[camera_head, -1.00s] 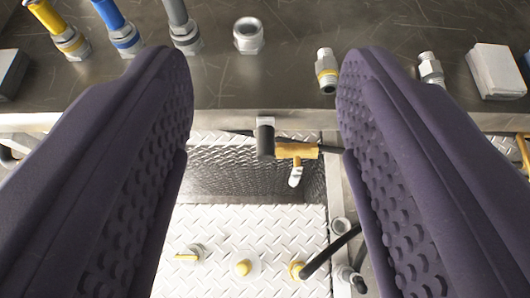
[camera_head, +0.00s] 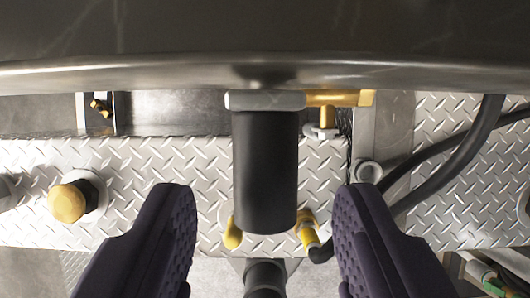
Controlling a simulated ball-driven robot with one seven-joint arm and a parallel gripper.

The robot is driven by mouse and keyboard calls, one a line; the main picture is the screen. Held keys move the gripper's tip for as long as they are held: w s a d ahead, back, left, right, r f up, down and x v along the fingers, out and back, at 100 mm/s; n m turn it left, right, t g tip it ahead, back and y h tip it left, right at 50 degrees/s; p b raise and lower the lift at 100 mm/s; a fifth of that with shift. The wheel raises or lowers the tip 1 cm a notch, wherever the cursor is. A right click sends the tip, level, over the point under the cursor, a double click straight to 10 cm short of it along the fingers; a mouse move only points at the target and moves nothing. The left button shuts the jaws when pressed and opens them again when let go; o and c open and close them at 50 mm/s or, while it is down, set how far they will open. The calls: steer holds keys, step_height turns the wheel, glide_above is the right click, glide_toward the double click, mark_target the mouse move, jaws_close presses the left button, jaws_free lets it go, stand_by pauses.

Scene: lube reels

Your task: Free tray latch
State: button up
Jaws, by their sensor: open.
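The dark metal tray (camera_head: 265,35) fills the top of the view, with its front edge running across. Under that edge is a grey collar (camera_head: 265,100) with a black cylinder (camera_head: 265,170), which looks like the latch handle. A brass piece (camera_head: 340,98) sticks out to the right of the collar. My gripper (camera_head: 267,190) is open and empty. Its two dark purple fingers stand left and right of the black cylinder's lower part in the picture, with a clear gap on both sides. I cannot tell how far the cylinder lies beyond the fingertips.
A bright diamond-plate panel (camera_head: 150,180) lies behind and below. It bears a yellow knob (camera_head: 67,202) at left and yellow fittings (camera_head: 307,230) near the cylinder. Black hoses (camera_head: 450,160) run at right, near a grey post (camera_head: 375,140). A small brass fitting (camera_head: 100,105) sits upper left.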

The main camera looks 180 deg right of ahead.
steer(key=shift+x, duration=1)
steer(key=shift+r, duration=0.1)
jaws_close()
steer(key=shift+w, duration=0.1)
